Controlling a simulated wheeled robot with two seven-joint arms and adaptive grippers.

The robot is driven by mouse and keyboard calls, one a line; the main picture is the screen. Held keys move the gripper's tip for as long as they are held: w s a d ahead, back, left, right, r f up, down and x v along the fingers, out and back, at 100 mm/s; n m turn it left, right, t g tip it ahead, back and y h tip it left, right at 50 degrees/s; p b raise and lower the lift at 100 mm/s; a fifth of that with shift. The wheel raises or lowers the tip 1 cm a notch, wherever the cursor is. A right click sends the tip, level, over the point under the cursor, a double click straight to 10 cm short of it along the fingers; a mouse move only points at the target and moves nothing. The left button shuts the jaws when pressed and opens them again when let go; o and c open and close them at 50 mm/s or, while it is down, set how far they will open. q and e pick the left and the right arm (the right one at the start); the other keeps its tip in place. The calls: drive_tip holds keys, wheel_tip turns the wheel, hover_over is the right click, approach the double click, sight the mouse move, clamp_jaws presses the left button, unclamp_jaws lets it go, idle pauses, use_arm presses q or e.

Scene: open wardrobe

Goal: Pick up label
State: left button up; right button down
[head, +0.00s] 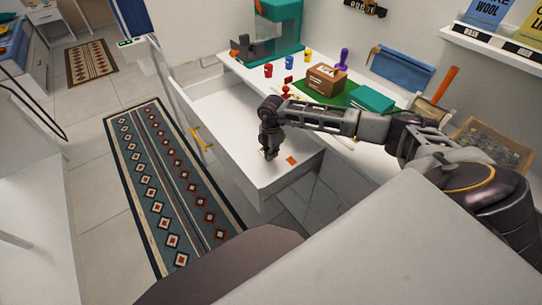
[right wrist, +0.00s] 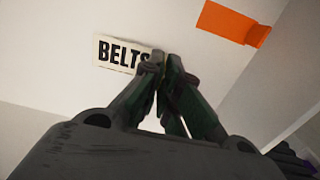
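A small white label (right wrist: 122,52) with the black word BELTS shows in the right wrist view, facing the camera. My right gripper (right wrist: 161,58) has its fingertips close together at the label's right end and covers part of the last letter. I cannot see any part of the label pinched between the fingers. In the head view my right gripper (head: 269,153) points down inside the open white drawer (head: 222,118), close to its bottom. The label is mostly hidden there by the gripper. My left gripper does not show.
A flat orange piece (head: 291,160) lies in the drawer, right of the gripper. The drawer's walls stand around the gripper. Behind it, a white counter holds a brown box (head: 326,80), a teal box (head: 371,99) and a purple object (head: 343,59). The drawer's left part is clear.

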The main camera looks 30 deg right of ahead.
wheel_tip(320, 180, up, 8)
drive_tip(key=shift+r, duration=0.15)
idle(0.3)
drive_tip(key=shift+r+p, duration=0.1)
drive_tip(key=shift+p, duration=0.2)
idle(1.1)
